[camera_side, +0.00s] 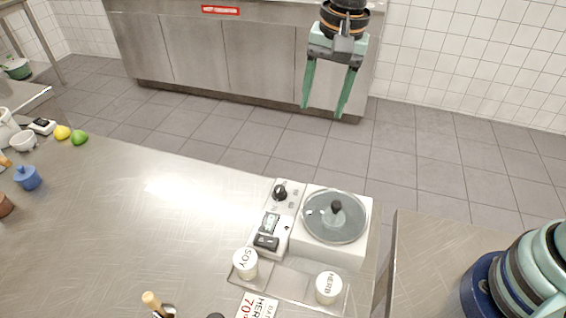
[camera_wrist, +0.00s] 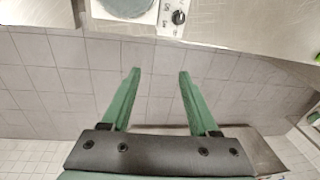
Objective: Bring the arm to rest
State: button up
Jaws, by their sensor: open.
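My gripper (camera_side: 325,106) hangs high at the top of the side view, beyond the far edge of the steel worktop (camera_side: 140,215). Its two green fingers point down and stand apart, with nothing between them. In the wrist view my gripper (camera_wrist: 158,72) is also open and empty, with grey floor tiles behind the fingers. The worktop edge, a white appliance (camera_wrist: 172,27) with a black knob and part of its round lid show at the top of that view.
The white cooker (camera_side: 335,215) with a glass lid stands at the worktop's right end. Two white jars, marked SOY (camera_side: 246,264) and HERB (camera_side: 328,288), stand on a tray before it. A blue pot (camera_side: 27,177), lemon (camera_side: 62,132) and lime (camera_side: 79,138) are at the left. The worktop's middle is clear.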

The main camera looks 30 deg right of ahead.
jog(key=s+d+r+n+t, duration=0.1)
jog(key=s+d+n, duration=0.3)
jog(key=d, duration=0.4)
jog(key=s+d+r+n+t, duration=0.2)
jog(key=s+d+n+t, duration=0.1)
jog(key=s+d, duration=0.4)
jog(key=shift+d+r+n+h, duration=0.3)
jog(key=shift+d+n, duration=0.4)
jog(key=shift+d, duration=0.3)
